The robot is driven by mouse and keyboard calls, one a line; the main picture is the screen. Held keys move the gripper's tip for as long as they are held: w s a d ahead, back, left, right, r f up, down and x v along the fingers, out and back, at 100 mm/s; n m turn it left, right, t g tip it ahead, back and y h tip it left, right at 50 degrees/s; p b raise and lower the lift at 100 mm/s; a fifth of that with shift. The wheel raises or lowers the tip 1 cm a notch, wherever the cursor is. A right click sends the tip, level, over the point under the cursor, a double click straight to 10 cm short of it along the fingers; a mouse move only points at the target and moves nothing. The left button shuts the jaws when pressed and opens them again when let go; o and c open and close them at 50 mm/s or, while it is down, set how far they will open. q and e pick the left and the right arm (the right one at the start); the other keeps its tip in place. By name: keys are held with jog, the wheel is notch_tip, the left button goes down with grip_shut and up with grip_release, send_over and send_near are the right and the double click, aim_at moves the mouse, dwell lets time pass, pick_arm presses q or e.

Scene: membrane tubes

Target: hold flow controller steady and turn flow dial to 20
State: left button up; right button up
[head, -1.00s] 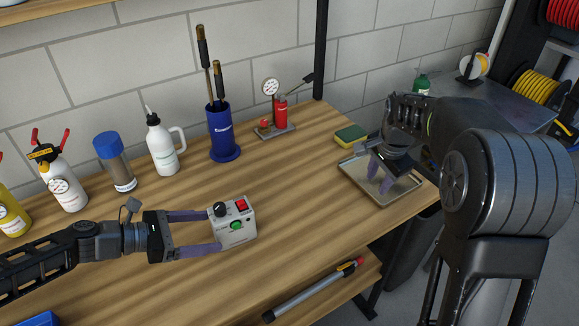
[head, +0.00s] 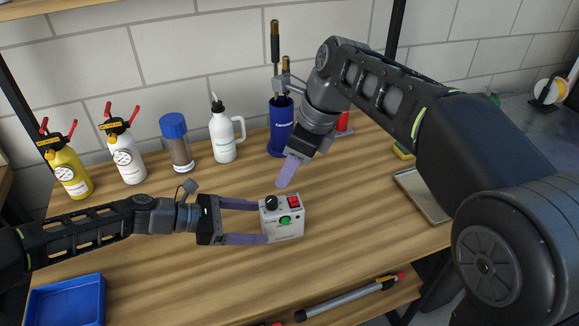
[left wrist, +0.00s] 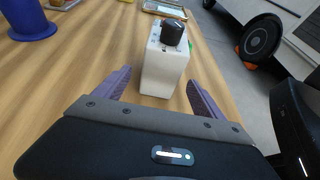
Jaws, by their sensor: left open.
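The flow controller (head: 286,228), a small white box with a red switch and a green button, stands on the wooden table. Its black flow dial (head: 271,202) is on top; the dial's reading is too small to tell. The controller (left wrist: 164,72) and dial (left wrist: 172,32) also show in the left wrist view. My left gripper (head: 263,222) is open, its purple fingertips on either side of the controller's near end, with gaps visible in the left wrist view. My right gripper (head: 285,180) points down above and behind the controller, apart from it; its finger opening is not clear.
Several bottles, including a white one (head: 223,137), and a blue holder (head: 279,142) line the back. A blue bin (head: 68,302) is at front left. A metal tray (head: 418,193) lies at right, partly behind my right arm. The table around the controller is clear.

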aim_at(282, 224)
pick_arm(q)
jog(key=shift+x, duration=3.9)
grip_shut()
